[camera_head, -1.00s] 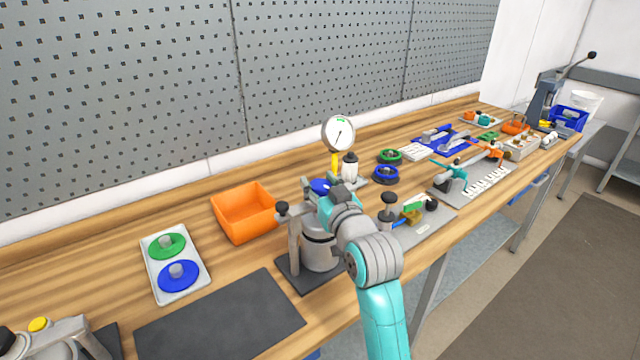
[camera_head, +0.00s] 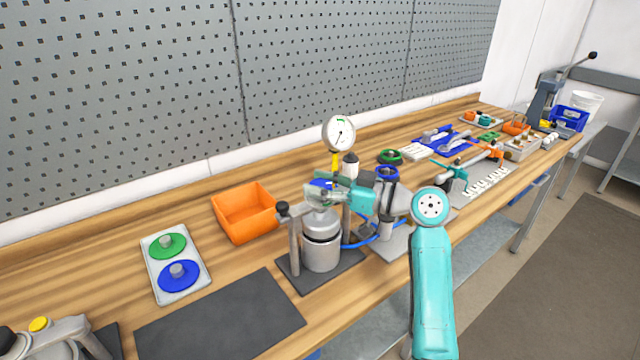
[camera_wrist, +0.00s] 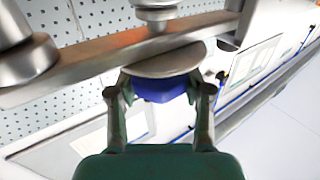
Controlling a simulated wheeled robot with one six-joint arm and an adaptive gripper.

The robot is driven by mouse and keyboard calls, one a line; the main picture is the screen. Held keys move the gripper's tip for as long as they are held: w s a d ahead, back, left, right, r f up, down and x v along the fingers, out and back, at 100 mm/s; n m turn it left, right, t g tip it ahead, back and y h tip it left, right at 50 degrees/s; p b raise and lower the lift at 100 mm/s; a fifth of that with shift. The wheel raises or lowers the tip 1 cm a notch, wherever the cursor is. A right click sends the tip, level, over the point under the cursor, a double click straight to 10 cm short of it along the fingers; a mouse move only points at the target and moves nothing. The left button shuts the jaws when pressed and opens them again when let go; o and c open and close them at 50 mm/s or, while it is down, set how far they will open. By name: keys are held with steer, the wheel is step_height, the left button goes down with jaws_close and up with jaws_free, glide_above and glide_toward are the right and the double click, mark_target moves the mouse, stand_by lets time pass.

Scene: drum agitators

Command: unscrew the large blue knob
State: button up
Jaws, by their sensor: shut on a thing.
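The blue knob (camera_wrist: 160,88) sits against a round metal disc (camera_wrist: 167,60) by a metal crossbar (camera_wrist: 120,52) in the wrist view. My gripper (camera_wrist: 160,92) has one finger on each side of the knob and is shut on it. In the head view, my gripper (camera_head: 318,196) is over the metal drum (camera_head: 321,250) of the clamp stand. Only a little of the blue knob (camera_head: 320,184) shows there behind the gripper.
A dial gauge (camera_head: 339,133) rises behind the stand. An orange bin (camera_head: 245,212) and a tray (camera_head: 203,281) with green and blue discs lie to the left. A blue handwheel (camera_head: 387,172) is behind right. A dark mat (camera_head: 220,320) in front is bare.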

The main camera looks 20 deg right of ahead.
mark_target(320, 184)
steer(key=n+g+y, duration=0.1)
steer(key=n+g, duration=0.1)
steer(key=g, duration=0.1)
steer(key=n+g+y, duration=0.2)
steer(key=g, duration=0.1)
steer(key=shift+f, duration=0.1)
steer(key=shift+f+n+g+y, duration=0.1)
steer(key=shift+n+g+y, duration=0.4)
steer(key=shift+n+g, duration=1.65)
steer(key=shift+g, duration=0.85)
steer(key=o, duration=1.2)
step_height(320, 184, up, 10)
steer(key=shift+r, duration=0.1)
